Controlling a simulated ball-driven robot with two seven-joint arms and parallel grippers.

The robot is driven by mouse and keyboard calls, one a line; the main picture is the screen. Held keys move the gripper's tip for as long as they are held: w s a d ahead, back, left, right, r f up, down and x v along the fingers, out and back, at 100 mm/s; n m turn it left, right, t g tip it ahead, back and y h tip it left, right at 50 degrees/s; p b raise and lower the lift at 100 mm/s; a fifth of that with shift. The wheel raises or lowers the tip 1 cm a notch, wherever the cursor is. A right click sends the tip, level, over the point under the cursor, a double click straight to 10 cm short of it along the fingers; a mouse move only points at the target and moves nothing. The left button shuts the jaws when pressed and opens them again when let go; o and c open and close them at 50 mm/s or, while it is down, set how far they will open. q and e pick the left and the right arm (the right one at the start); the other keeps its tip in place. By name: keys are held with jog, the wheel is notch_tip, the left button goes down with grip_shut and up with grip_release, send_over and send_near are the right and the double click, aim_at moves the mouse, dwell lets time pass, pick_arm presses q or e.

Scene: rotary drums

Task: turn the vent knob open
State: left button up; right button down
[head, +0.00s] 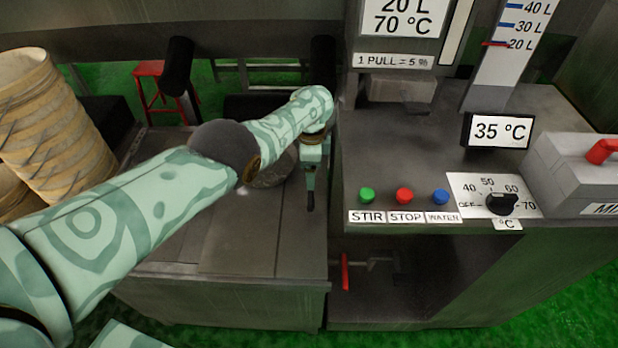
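No knob marked as a vent shows in the head view. The one knob I can make out is a black dial (501,204) on a white plate marked with 40, 50, 60, 70 and °C, at the right front of the grey console. My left gripper (311,200) points down over the metal box left of the console, well left of that dial. Its fingers show edge-on, so their gap and anything between them cannot be told. My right gripper is out of view.
Green, red and blue buttons (404,196) line the console (420,150) front. A 35 °C display (497,131) stands behind them. A red-handled lever (345,271) sits below. Stacked tan baskets (50,120) stand at left. The metal box top (230,240) has free room.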

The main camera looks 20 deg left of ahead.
pick_arm(q)
notch_tip(320, 180, up, 3)
jog(key=shift+p, duration=0.5)
